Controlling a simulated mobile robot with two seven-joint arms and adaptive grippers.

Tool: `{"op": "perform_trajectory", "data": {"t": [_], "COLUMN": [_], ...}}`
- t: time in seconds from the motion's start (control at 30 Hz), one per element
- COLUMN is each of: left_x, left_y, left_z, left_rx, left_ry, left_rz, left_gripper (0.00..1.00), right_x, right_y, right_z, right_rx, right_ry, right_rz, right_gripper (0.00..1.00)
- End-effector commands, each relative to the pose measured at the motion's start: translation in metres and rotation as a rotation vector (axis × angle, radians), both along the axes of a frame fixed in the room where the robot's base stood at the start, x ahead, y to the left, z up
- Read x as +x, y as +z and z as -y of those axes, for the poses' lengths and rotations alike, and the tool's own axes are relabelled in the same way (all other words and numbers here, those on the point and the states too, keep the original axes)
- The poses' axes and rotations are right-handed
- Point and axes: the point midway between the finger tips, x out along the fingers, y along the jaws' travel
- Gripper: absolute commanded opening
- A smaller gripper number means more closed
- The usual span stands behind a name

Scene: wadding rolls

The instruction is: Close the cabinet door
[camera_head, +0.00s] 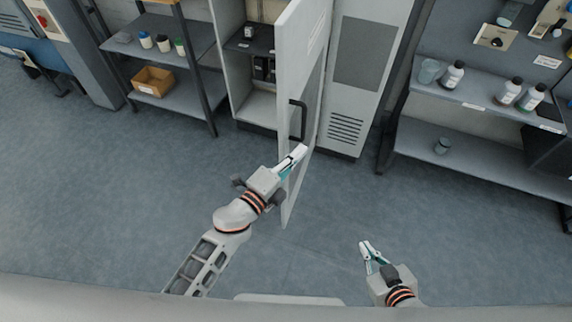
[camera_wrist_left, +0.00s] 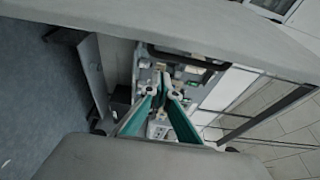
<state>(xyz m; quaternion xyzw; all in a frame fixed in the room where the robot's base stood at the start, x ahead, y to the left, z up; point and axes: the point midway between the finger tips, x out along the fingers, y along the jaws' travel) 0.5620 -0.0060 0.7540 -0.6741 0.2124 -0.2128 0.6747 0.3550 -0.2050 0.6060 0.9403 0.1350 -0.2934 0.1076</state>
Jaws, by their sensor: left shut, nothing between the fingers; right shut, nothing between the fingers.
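The cabinet (camera_head: 257,103) stands at the back centre, with its interior shelves showing. Its light grey cabinet door (camera_head: 318,70) stands wide open, swung out toward me, with a black handle (camera_head: 302,120) on it. My left gripper (camera_head: 304,149) is shut and empty. It overlaps the door in the head view, just below the handle; whether it touches the door I cannot tell. Its teal fingers also show closed together in the left wrist view (camera_wrist_left: 163,88). My right gripper (camera_head: 365,246) is shut and empty, low over the floor, right of the door and apart from it.
A shelf rack (camera_head: 180,82) with jars and a cardboard box (camera_head: 153,81) stands left of the cabinet. A tall vented grey unit (camera_head: 352,100) adjoins it on the right. A bench with bottles (camera_head: 452,75) stands further right. The floor (camera_head: 120,190) in front is clear.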

Motion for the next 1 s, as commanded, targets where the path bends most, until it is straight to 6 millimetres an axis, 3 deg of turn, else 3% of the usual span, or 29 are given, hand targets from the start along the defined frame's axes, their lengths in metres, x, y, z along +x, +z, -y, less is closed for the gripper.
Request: {"op": "perform_trajectory", "data": {"t": [0.1,0.3,0.8,1.0], "left_x": [0.005,0.01,0.011,0.014], "left_y": [0.0,0.0,-0.001,-0.001], "left_z": [-0.018,-0.035,-0.04,-0.053], "left_rx": [0.003,0.001,0.0,0.004], "left_ry": [0.0,0.0,-0.001,-0.021], "left_rz": [0.0,-0.001,0.0,0.001], "left_gripper": [0.0,0.0,0.0,0.0], "right_x": [0.0,-0.001,-0.001,-0.002], "right_y": [0.002,0.003,0.004,0.0], "right_z": [-0.001,-0.001,-0.001,0.0], "right_rx": [0.002,0.004,0.004,0.001], "right_ry": [0.0,0.0,-0.001,-0.001], "right_rz": [0.0,0.001,0.002,-0.001], "right_gripper": [0.0,0.0,0.0,0.0]}}
